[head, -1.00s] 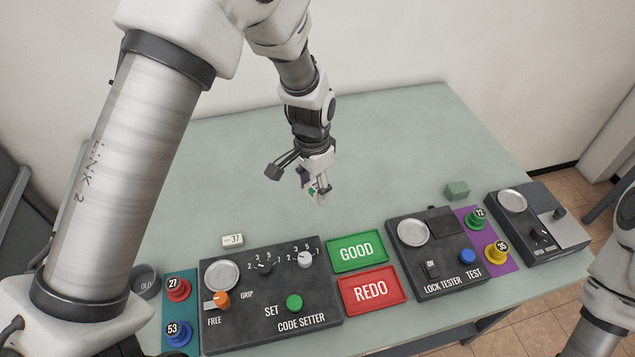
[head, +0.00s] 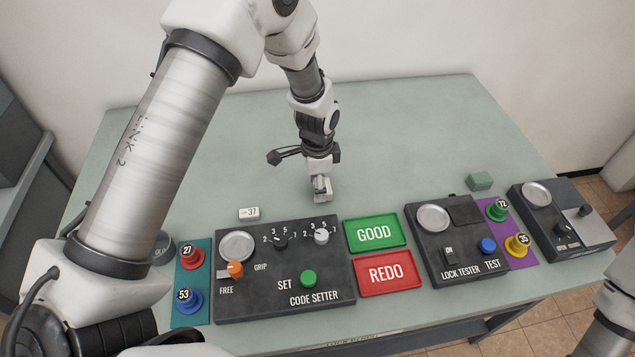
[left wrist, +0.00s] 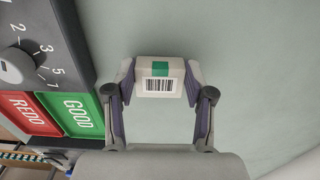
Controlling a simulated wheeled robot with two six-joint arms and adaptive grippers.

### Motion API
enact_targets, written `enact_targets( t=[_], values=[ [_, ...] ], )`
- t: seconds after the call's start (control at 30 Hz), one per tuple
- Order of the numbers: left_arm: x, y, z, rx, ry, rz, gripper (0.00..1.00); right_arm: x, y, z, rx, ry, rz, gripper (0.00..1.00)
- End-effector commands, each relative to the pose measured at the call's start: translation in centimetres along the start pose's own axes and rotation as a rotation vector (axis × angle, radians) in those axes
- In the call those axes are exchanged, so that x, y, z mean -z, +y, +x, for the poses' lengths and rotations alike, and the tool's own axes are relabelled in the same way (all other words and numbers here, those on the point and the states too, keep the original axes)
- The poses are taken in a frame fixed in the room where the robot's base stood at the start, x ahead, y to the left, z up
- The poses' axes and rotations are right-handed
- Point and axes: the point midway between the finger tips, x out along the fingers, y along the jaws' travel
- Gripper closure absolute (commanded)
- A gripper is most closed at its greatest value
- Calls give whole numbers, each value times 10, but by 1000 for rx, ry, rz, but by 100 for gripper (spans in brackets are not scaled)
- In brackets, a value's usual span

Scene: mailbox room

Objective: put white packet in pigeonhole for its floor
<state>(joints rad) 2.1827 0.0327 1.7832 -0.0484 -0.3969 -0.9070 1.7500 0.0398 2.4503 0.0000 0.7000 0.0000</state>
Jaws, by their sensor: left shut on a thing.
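My left gripper (head: 321,190) is shut on a small white packet (head: 322,196) above the green-grey table, behind the code setter and the GOOD tray. In the left wrist view the packet (left wrist: 160,90) sits between the two purple-lined fingers of the left gripper (left wrist: 160,80). The side facing that camera has a green square and a barcode. I cannot read a floor on it. No pigeonholes show in these views. My right arm shows only at the lower right edge, and its gripper is out of view.
The table (head: 420,140) is clear behind the gripper. Along its front stand the code setter (head: 330,285), green GOOD tray (head: 404,245), red REDO tray (head: 412,287), lock tester (head: 425,260) and another dark device (head: 545,225). A white "37" piece (head: 249,213) and green block (head: 479,181) lie behind them.

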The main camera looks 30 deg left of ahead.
Motion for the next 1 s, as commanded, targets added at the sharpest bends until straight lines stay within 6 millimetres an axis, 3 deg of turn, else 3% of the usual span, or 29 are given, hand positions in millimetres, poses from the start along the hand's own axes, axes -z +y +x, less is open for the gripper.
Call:
enact_targets(
  t=[0.07, 0.1, 0.17, 0.57, 0.67, 1.0],
  values=[
    [0, 0, 3, 0, 0, 0, 88, 0, 0, 1, 0, 0, 0, 100],
    [0, 0, 3, 0, 0, 0, 40, 0, 0, 1, 0, 0, 0, 100],
    [0, 0, 2, 0, 0, 0, 22, 0, 0, 1, 0, 0, 0, 100],
    [0, 0, -4, 0, 0, -1, 22, 0, 0, 1, 0, 0, 0, 100],
    [1, -1, -20, 3, 2, -1, 22, 0, 0, 4, 0, 0, 0, 100],
    [1, -1, -103, 3, 2, -1, 22, 0, 0, 11, 0, 0, 0, 100]
  ],
)
